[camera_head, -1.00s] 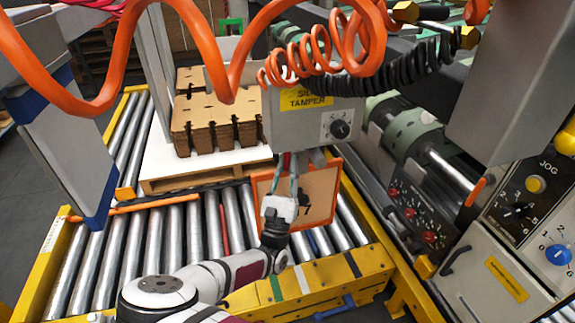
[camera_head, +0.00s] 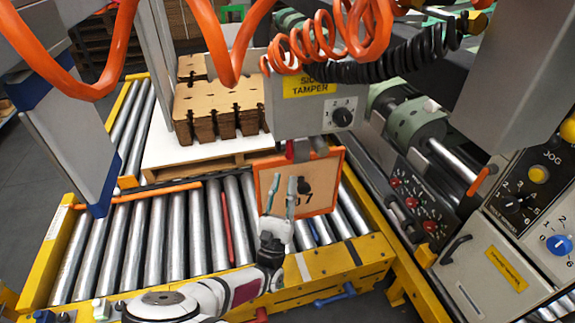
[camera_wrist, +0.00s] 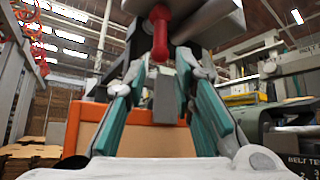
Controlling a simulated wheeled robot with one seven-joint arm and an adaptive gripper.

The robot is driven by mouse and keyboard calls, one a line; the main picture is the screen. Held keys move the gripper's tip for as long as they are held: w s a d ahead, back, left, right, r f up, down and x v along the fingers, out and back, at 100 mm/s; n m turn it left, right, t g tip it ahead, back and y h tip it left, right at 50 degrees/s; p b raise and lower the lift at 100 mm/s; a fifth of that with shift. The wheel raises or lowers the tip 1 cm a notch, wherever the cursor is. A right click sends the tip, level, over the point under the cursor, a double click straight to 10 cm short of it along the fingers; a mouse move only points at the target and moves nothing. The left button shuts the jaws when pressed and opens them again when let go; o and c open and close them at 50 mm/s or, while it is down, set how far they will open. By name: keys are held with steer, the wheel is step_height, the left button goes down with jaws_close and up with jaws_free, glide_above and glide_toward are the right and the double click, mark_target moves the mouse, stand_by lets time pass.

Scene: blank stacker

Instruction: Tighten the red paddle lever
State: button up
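The red paddle lever (camera_head: 290,150) hangs under the grey side tamper box (camera_head: 300,122). In the wrist view the red lever (camera_wrist: 160,35) points down ahead of my gripper, its lower end in line with the gap between the fingers. My gripper (camera_head: 283,182) is below the box, its two teal-padded fingers pointing up. In the wrist view the fingers of my gripper (camera_wrist: 160,72) stand apart with nothing clasped between them. Whether the fingertips reach the lever's lower end is hard to tell.
An orange-framed panel (camera_head: 325,185) stands just behind my gripper. Silver conveyor rollers (camera_head: 155,240) and a yellow rail (camera_head: 345,262) lie below. Orange coiled hoses (camera_head: 335,45) hang above. A control panel (camera_head: 515,205) is at the right. Stacked cardboard blanks (camera_head: 215,112) stand behind.

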steer(key=shift+v, duration=1.95)
